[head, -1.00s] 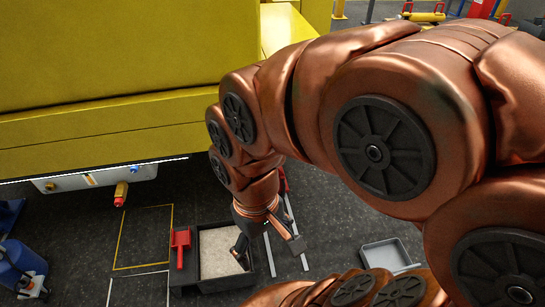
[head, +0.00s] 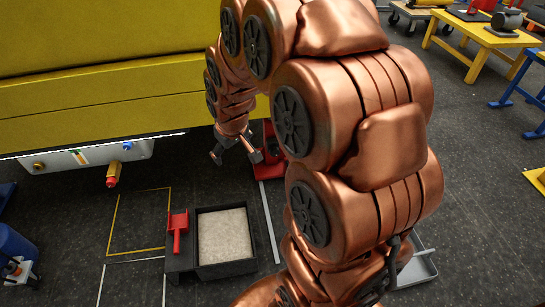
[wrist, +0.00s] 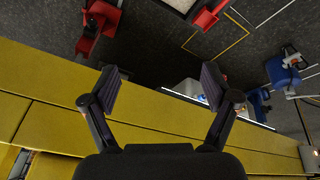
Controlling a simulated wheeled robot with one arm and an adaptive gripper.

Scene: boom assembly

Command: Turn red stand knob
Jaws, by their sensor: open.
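A red stand (head: 268,152) is on the dark floor beside the yellow machine in the head view, partly hidden by my arm. It also shows at the upper left of the wrist view (wrist: 98,28), as a red body with darker parts. I cannot make out its knob clearly. My gripper (head: 236,157) hangs just left of the stand in the head view. In the wrist view my gripper (wrist: 162,80) has its two fingers spread wide with nothing between them. The red stand lies beyond the left finger, apart from it.
A yellow machine (head: 90,115) fills the back left. A black box (head: 228,268) with pale granular fill stands in front, with a red tool (head: 178,230) beside it. A yellow fitting with a red tip (head: 112,178) juts from the machine. The yellow-outlined floor patch is clear.

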